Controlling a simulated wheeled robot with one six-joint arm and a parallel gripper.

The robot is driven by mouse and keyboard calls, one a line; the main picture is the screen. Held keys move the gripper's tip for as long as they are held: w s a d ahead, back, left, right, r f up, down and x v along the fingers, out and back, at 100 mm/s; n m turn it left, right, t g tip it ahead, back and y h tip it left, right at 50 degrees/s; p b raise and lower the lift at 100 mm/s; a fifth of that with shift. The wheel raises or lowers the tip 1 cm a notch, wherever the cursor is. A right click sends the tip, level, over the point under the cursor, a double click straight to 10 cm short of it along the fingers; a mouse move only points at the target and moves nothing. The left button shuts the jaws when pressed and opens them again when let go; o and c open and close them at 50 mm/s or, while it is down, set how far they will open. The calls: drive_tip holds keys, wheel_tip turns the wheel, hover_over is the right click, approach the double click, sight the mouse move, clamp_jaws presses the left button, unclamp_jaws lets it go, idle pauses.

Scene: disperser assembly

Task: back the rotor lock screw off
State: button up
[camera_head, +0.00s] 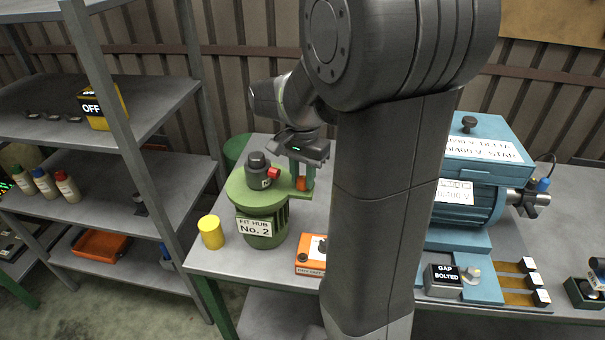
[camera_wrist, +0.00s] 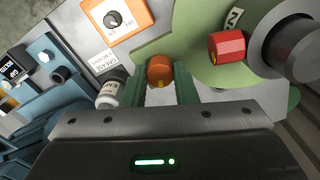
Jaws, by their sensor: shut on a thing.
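The green hub stand (camera_head: 265,220), labelled "FIT HUB No. 2", stands on the bench. A black shaft (camera_head: 258,162) rises from its top, with a red hex-shaped knob (camera_head: 273,174) at its side; the red knob (camera_wrist: 227,46) also shows in the wrist view. An orange knob (camera_wrist: 159,70) sits at the hub's edge, and it shows in the head view (camera_head: 302,184). My gripper (camera_wrist: 160,76) points down and is shut on the orange knob, one green finger on each side. No label tells which knob is the rotor lock screw. The knob's lower part is hidden.
A yellow cylinder (camera_head: 211,232) stands left of the hub. An orange box (camera_head: 311,254) with a dial lies in front, and a bottle labelled grease (camera_wrist: 109,92) is near the fingers. A blue motor (camera_head: 470,205) stands right. My arm blocks the middle.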

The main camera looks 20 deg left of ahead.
drive_tip(key=n, duration=0.5)
drive_tip(key=shift+p, duration=0.4)
drive_tip(key=n, duration=0.4)
drive_tip(key=shift+n, duration=0.4)
drive_tip(key=n+p, duration=0.1)
drive_tip(key=n, duration=0.9)
drive_tip(key=o, duration=1)
drive_tip(key=shift+r, duration=0.1)
